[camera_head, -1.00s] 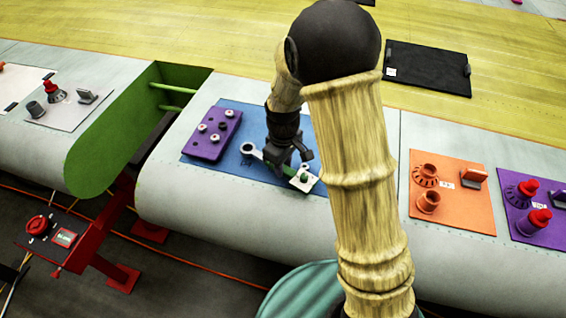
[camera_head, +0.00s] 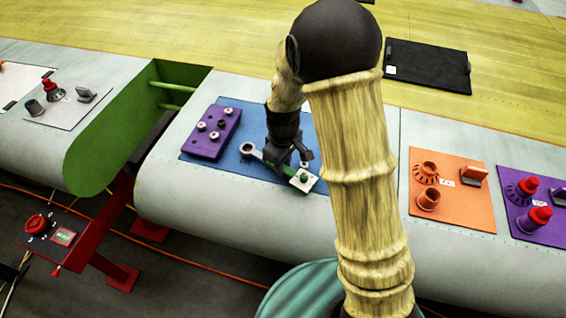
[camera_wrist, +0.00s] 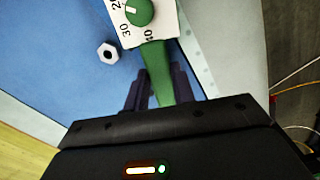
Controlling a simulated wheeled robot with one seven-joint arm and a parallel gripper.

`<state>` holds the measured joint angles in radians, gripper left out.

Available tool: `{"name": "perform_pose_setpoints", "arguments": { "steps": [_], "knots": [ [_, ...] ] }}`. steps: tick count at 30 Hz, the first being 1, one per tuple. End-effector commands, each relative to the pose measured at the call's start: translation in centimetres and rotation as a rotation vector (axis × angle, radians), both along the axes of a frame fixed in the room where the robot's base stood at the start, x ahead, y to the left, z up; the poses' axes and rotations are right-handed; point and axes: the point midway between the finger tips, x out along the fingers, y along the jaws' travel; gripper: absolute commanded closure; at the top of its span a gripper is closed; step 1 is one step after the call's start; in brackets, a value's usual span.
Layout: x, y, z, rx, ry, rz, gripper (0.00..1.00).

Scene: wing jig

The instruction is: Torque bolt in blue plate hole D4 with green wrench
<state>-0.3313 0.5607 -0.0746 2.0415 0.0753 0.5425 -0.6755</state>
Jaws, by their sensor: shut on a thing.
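The green wrench (camera_head: 283,169) lies low over the blue plate (camera_head: 258,113), its ring end at left and a white dial block with a green knob at right. My gripper (camera_head: 290,158) is shut on the wrench's handle. In the wrist view the green handle (camera_wrist: 158,75) runs between the fingers of my gripper (camera_wrist: 158,92), and the white dial (camera_wrist: 152,22) shows printed numbers. A hex bolt or nut (camera_wrist: 108,53) sits on the blue plate (camera_wrist: 60,45) beside the dial. The wrench's ring end is out of the wrist view. I cannot read any hole label.
A purple block (camera_head: 213,132) with several bolts stands at the plate's left. An orange plate (camera_head: 452,205) and a purple plate (camera_head: 522,215) with fittings lie to the right. A black tray (camera_head: 428,67) lies behind. A green-walled gap (camera_head: 130,125) opens at left.

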Motion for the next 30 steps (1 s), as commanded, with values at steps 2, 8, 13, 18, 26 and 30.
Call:
{"name": "perform_pose_setpoints", "arguments": {
  "steps": [2,8,13,18,26,30],
  "knots": [
    [0.0,0.0,-0.3,0.001,-0.001,0.0,1.0],
    [0.0,0.0,-0.8,0.0,-0.001,0.0,1.0],
    [0.0,0.0,-0.8,0.0,-0.001,0.0,1.0],
    [0.0,0.0,-0.7,0.0,-0.001,-0.004,1.0],
    [-0.9,0.9,-0.8,0.0,0.0,-0.091,1.0],
    [-1.4,1.4,-0.9,0.0,-0.002,-0.151,1.0]
  ]
}}
